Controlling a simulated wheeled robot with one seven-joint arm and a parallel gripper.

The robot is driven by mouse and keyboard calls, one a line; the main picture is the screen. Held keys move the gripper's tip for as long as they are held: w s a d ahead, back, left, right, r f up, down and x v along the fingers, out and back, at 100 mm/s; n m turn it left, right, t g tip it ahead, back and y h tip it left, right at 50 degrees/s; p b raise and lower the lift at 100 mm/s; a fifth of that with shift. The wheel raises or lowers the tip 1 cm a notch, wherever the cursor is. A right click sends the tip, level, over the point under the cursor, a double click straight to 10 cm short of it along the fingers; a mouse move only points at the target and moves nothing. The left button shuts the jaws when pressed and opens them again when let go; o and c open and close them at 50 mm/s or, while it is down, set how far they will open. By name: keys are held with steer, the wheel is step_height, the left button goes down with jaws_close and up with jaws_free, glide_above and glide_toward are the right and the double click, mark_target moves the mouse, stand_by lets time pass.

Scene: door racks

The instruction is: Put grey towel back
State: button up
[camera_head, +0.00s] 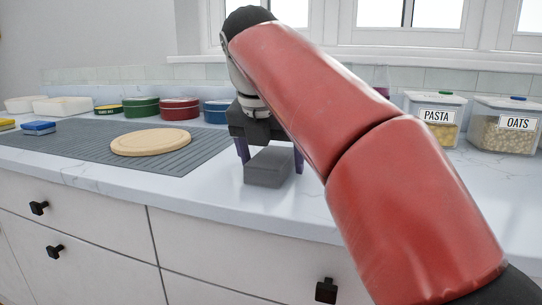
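A grey folded block (268,168), which looks like the grey towel, lies on the white countertop near its front edge, right of the grey mat. My gripper (270,160) points down over it. One purple finger shows on the left of the towel and one on the right, spread apart. The finger tips are partly hidden behind the towel, and I cannot see clear contact with it. My red arm covers part of the counter to the right. No towel rack or holder is in view.
A ribbed grey mat (90,146) holds a round wooden board (151,141). Several round tins, including a red tin (180,109), stand behind it. Pasta (437,116) and oats (503,126) containers stand at right. White drawers (75,215) with black knobs are below.

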steer(key=shift+f+b, duration=0.15)
steer(key=shift+b, duration=0.3)
steer(key=p+v, duration=0.3)
steer(key=v, duration=0.4)
steer(key=shift+s+a+r, duration=0.1)
steer(key=shift+s+r, duration=0.15)
steer(key=shift+r, duration=0.05)
steer(key=shift+s+r, duration=0.15)
